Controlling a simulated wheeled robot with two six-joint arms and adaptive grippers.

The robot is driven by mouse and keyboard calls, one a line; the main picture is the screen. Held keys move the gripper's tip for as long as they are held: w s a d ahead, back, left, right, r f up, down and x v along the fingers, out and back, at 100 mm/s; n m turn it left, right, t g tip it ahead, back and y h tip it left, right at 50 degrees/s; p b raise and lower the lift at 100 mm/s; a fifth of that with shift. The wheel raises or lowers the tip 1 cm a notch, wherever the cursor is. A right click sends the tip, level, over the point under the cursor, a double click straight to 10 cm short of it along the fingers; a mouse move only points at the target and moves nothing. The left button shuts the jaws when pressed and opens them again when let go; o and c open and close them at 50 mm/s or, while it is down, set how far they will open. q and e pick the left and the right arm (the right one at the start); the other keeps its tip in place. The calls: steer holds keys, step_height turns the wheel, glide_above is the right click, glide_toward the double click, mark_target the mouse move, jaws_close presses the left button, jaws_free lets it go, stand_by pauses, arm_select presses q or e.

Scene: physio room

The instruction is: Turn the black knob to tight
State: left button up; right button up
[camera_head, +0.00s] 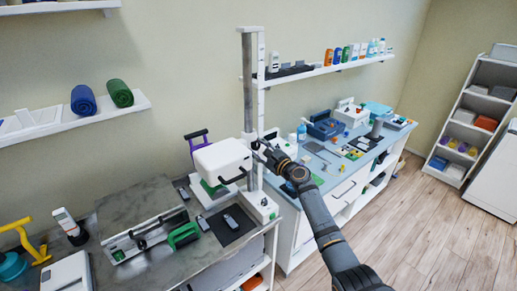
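A stand with a tall grey post (247,85) rises from the grey bench and carries a white box-shaped head (222,158). A dark bent handle (234,180) sits at the lower front of the head. My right gripper (262,150) reaches in from the lower right, with its tip at the post just right of the head. The black knob cannot be made out clearly; the gripper may cover it. The gripper is too small to tell if it is open, shut, or touching anything. My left gripper is out of view.
The stand's white base (262,209) is below the gripper, beside a black mat (229,226). A tray with a green piece (184,235) lies front left. A wall shelf (330,69) is above right. A blue-topped bench (330,165) with several small items continues right.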

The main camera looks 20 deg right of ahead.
steer(key=shift+o, duration=1.4)
steer(key=v, duration=1.2)
